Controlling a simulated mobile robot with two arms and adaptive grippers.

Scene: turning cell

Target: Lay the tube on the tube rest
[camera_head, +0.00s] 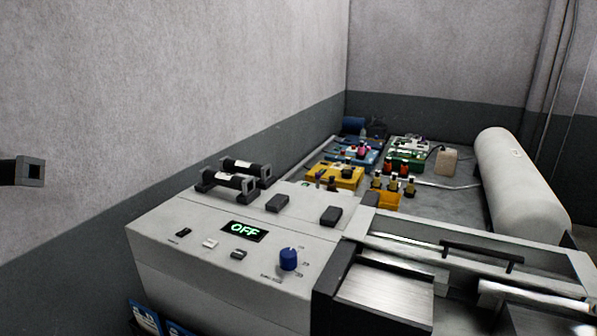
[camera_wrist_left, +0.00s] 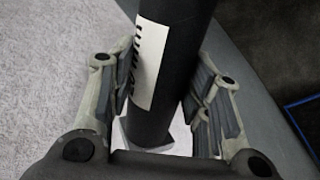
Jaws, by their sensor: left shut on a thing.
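My left gripper (camera_wrist_left: 168,90) is shut on a dark tube with a white label, the tube (camera_wrist_left: 178,60), seen in the left wrist view. The tube runs lengthwise between the fingers, with a light square end piece at its lower end. At the left edge of the head view, a dark bar with a square, hollow grey end (camera_head: 24,171) shows, apparently the tube's end; my left gripper itself is outside that view. Two dark cylinders with white labels (camera_head: 228,181) lie on black supports on the grey machine top. I cannot tell which part is the tube rest. My right gripper is not in view.
The grey machine (camera_head: 190,236) has an OFF display (camera_head: 243,231), a blue knob (camera_head: 289,259) and small buttons. Behind it stand a yellow tray (camera_head: 334,177), several small parts and a big pale cylinder (camera_head: 515,180).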

